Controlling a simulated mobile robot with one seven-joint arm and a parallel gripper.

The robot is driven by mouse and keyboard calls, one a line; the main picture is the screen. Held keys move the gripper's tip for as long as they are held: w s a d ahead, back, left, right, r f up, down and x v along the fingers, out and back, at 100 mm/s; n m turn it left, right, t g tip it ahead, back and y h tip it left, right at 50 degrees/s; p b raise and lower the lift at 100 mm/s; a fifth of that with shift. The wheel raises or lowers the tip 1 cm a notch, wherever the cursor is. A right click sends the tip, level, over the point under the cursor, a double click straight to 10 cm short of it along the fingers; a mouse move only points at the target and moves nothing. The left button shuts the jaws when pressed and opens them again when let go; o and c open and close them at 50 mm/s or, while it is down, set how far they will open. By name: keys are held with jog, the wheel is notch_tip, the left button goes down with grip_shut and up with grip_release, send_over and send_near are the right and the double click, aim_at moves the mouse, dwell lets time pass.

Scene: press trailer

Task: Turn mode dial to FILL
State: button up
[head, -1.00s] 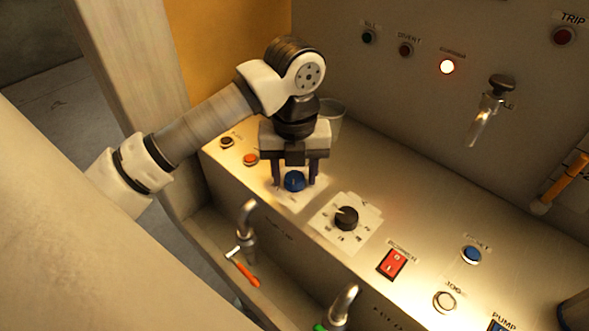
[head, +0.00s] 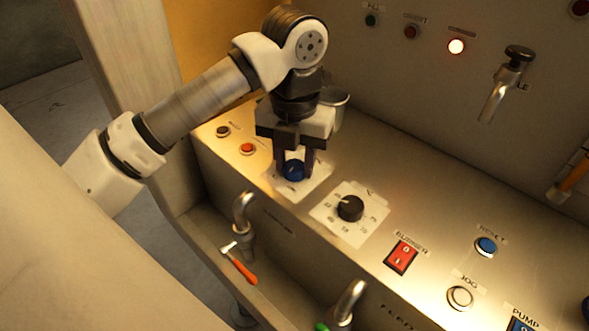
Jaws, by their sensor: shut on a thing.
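Part of the plate is hidden behind the fingers. A second dial, black (head: 350,208), stands on its own white scale plate with numbers, right of my gripper and apart from it.
The panel also carries a red button (head: 248,148), a dark button (head: 222,131), a red rocker switch (head: 402,257), a blue button (head: 486,246) and a white button (head: 460,298). Taps (head: 244,212) rise in front. A lit lamp (head: 457,46) is on the back wall.

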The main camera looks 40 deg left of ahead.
aim_at(294, 166)
jog(key=m+b, duration=0.3)
jog(key=m, duration=0.1)
jog(key=shift+f+m, duration=0.1)
jog(key=shift+m, duration=0.2)
jog(key=m+b, duration=0.2)
jog(key=m, duration=0.3)
jog(key=shift+r+m, duration=0.2)
jog(key=shift+m, duration=0.1)
jog(key=o, duration=1)
notch_tip(294, 166, up, 14)
jog(key=p, duration=1)
jog(key=shift+f, duration=0.15)
